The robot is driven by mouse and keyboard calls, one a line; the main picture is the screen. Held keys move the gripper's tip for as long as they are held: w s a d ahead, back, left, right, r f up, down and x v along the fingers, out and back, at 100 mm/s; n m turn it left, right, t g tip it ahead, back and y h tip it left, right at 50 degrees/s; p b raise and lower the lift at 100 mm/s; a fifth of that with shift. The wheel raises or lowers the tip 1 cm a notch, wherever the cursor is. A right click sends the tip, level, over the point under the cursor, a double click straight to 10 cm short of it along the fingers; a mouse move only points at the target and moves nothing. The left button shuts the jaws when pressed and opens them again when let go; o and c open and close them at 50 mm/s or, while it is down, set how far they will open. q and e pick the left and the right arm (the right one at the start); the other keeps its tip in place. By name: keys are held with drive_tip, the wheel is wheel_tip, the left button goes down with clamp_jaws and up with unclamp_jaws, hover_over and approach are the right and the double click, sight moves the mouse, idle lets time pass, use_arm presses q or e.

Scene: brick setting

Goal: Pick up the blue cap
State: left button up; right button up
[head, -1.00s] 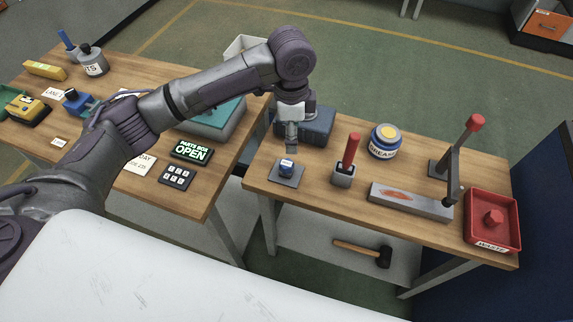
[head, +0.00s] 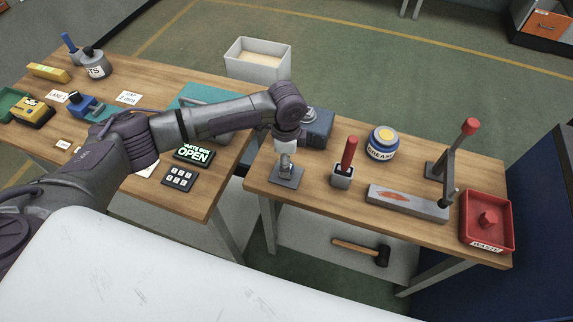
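My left gripper (head: 285,172) points down over the small grey plate (head: 288,181) at the left end of the right-hand table. The small blue cap seen on this plate earlier is now hidden behind the gripper. I cannot tell whether the fingers touch it or are open or shut. My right gripper is not in view.
Beside the plate stand a red-handled tool (head: 348,158) in a grey block and a dark blue box (head: 318,127). A grease tub (head: 383,143), a whetstone-like block (head: 408,202), a lever press (head: 455,165) and a red waste tray (head: 487,243) lie further right.

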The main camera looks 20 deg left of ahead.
use_arm(q)
drive_tip(key=shift+f, duration=0.75)
drive_tip(key=c, duration=1.2)
drive_tip(key=shift+r, duration=0.1)
